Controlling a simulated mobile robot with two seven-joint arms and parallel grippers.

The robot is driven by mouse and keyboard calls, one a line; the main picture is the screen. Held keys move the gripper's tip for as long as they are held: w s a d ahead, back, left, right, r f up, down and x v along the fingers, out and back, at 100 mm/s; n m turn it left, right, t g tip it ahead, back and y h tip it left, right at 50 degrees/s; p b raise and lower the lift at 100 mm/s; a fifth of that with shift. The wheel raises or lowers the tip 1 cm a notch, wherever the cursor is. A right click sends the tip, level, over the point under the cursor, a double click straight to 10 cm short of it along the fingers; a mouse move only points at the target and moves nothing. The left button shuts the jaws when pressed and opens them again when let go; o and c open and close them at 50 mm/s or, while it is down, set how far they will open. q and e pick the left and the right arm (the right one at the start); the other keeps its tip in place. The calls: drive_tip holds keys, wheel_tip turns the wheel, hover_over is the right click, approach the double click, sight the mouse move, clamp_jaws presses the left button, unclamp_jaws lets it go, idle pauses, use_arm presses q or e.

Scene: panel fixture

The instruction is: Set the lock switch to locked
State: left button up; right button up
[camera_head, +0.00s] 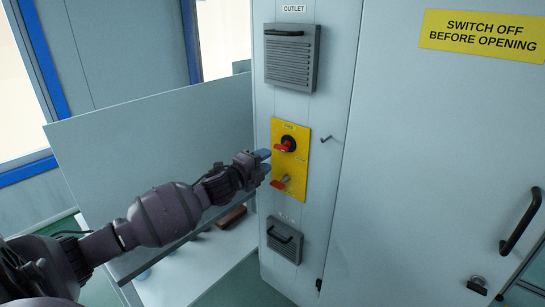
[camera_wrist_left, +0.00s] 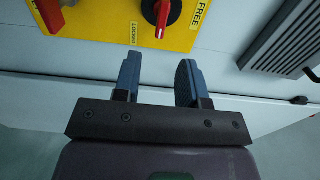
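The lock switch (camera_head: 288,143) is a red handle on a black round base, high on a yellow plate (camera_head: 303,165). In the head view its handle points left and slightly down. In the left wrist view the switch (camera_wrist_left: 164,14) lies between the words FREE and LOCKED, its handle pointing down the picture. My left gripper (camera_head: 265,161) is beside the plate's left edge, just below and left of the switch handle. In the left wrist view both fingers (camera_wrist_left: 159,80) are apart with nothing between them. My right gripper is out of view.
A second red-tipped lever (camera_head: 281,183) sits below the switch, close to my lower finger. A louvred outlet (camera_head: 291,60) is above and a handled vent (camera_head: 284,240) below. A small hook (camera_head: 325,139) is right of the plate. A pale panel (camera_head: 160,150) stands left.

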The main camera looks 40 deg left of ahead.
use_arm(q)
drive_tip(key=shift+s, duration=0.8)
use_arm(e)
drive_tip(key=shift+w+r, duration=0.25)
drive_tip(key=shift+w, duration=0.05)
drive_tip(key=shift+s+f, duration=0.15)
use_arm(q)
drive_tip(key=s+d+f+n+g, duration=0.2)
drive_tip(key=s+d+f+n, duration=0.3)
drive_tip(key=s+f, duration=0.4)
drive_tip(key=s+d+f+n+g+y, duration=0.1)
drive_tip(key=s+d+f+n, duration=0.4)
drive_tip(key=s+f, duration=0.5)
drive_tip(key=s+d+f+n+g, duration=0.3)
drive_tip(key=s+d+f+n, duration=0.3)
drive_tip(key=s+f+n, duration=0.2)
drive_tip(key=shift+s+f, duration=0.65)
drive_tip(key=shift+s, duration=0.05)
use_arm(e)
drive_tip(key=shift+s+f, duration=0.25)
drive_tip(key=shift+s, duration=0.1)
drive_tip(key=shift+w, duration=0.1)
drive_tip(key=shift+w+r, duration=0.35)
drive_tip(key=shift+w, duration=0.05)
